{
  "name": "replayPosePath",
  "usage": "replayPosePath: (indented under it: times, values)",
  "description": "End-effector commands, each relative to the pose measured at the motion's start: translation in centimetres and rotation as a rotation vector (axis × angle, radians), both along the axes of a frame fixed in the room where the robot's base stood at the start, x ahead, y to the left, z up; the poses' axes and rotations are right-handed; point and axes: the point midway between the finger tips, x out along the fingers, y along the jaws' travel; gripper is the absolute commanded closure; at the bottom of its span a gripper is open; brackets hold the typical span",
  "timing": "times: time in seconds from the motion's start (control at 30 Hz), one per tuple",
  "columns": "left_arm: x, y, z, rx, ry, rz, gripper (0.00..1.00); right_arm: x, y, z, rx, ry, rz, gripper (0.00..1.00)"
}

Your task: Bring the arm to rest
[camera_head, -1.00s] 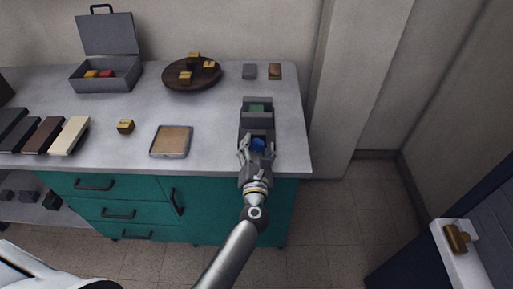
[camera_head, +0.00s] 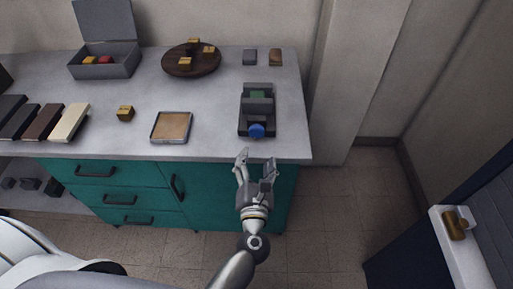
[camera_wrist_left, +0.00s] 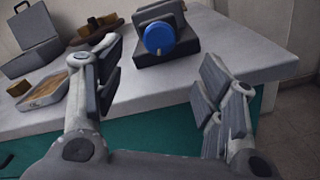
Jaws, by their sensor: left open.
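My left gripper (camera_head: 256,172) is open and empty, just off the front edge of the grey counter (camera_head: 215,120). Its two spread fingers also show in the left wrist view (camera_wrist_left: 165,95). A dark grey device with a blue knob (camera_head: 257,131) stands on the counter beyond the fingertips, apart from them. The knob faces me in the left wrist view (camera_wrist_left: 159,38). A green piece (camera_head: 258,96) sits in the device. My right gripper is not in view.
A shallow tray (camera_head: 171,126), a yellow block (camera_head: 125,113), a round wooden board (camera_head: 191,61) with several blocks and an open grey case (camera_head: 104,61) stand on the counter. Teal drawers (camera_head: 115,190) are below the counter. Open floor (camera_head: 330,220) lies to the right.

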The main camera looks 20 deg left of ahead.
Motion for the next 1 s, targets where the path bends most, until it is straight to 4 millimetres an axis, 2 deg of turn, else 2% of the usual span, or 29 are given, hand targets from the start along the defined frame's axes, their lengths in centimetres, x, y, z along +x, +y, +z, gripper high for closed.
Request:
replayPosePath:
  times: [0.1, 0.2, 0.77, 0.87, 0.97, 1.0]
  values:
    - [-1.2, -0.4, -0.1, 0.001, 0.001, -0.002, 0.36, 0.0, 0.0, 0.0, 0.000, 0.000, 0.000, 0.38]
    - [-1.6, -0.5, 0.0, 0.000, 0.000, 0.000, 0.36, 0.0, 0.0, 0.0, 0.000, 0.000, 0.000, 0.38]
    - [-1.7, -0.6, -0.2, 0.007, 0.003, -0.004, 0.36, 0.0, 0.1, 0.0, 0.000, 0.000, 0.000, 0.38]
    - [-1.6, -1.2, -1.7, 0.093, 0.039, -0.039, 0.36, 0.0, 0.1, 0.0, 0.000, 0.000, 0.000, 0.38]
    - [-1.9, -2.6, -5.8, 0.308, 0.128, -0.134, 0.36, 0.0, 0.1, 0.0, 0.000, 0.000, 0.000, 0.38]
    - [-2.3, -3.3, -8.1, 0.428, 0.176, -0.189, 0.36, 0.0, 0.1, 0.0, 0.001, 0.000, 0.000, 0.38]
